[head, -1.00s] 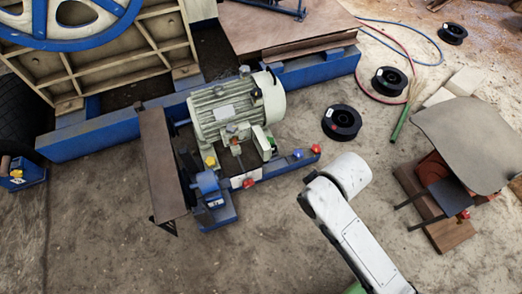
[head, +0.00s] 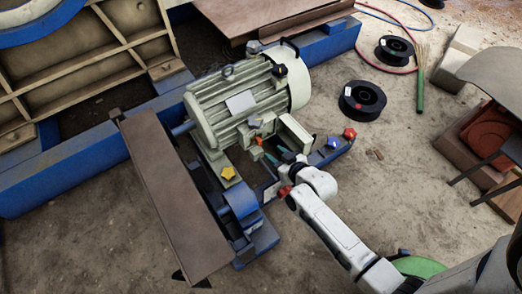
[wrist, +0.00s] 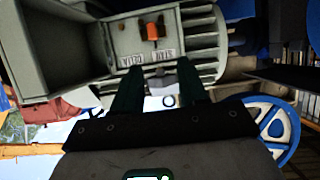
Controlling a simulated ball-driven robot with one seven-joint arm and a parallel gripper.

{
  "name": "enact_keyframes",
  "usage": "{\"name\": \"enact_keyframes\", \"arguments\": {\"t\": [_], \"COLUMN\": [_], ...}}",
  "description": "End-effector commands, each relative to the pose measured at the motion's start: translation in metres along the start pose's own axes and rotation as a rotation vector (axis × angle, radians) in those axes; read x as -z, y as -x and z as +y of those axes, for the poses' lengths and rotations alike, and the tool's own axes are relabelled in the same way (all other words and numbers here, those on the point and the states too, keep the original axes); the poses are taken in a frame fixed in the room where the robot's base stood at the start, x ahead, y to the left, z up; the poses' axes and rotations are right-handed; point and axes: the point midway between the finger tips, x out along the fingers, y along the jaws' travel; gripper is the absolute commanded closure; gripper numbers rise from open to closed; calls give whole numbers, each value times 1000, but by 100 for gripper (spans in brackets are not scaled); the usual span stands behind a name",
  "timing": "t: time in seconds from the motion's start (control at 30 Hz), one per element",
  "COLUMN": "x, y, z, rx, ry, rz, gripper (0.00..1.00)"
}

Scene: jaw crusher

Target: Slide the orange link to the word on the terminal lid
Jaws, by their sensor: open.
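The orange link (head: 257,142) is on the pale grey terminal box of the motor (head: 240,104). In the wrist view the orange link (wrist: 153,31) stands on the terminal lid (wrist: 126,40), above two small white word labels, one left (wrist: 131,60) and one right (wrist: 163,56). The labels appear upside down and too small to read surely. My gripper (wrist: 158,88) is open, its dark fingers apart and empty, pointing at the lid just short of the link. In the head view my gripper (head: 279,157) is beside the terminal box, partly hidden by my wrist.
A pale panel (head: 298,132) stands close right of the terminal box. A brown guard (head: 172,194) lies left. Black spools (head: 362,100) are on the floor at right.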

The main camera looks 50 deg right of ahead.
Motion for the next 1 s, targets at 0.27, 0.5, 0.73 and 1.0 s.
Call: {"name": "enact_keyframes", "arguments": {"t": [0.27,0.5,0.73,1.0], "x": [-9,-9,-8,-4], "y": [-18,-61,-97,-113], "z": [8,8,9,10], "rx": [-23,-22,-22,-22], "ry": [-7,-7,-7,-5], "rz": [43,43,41,40], "gripper": [57,57,57,57]}}
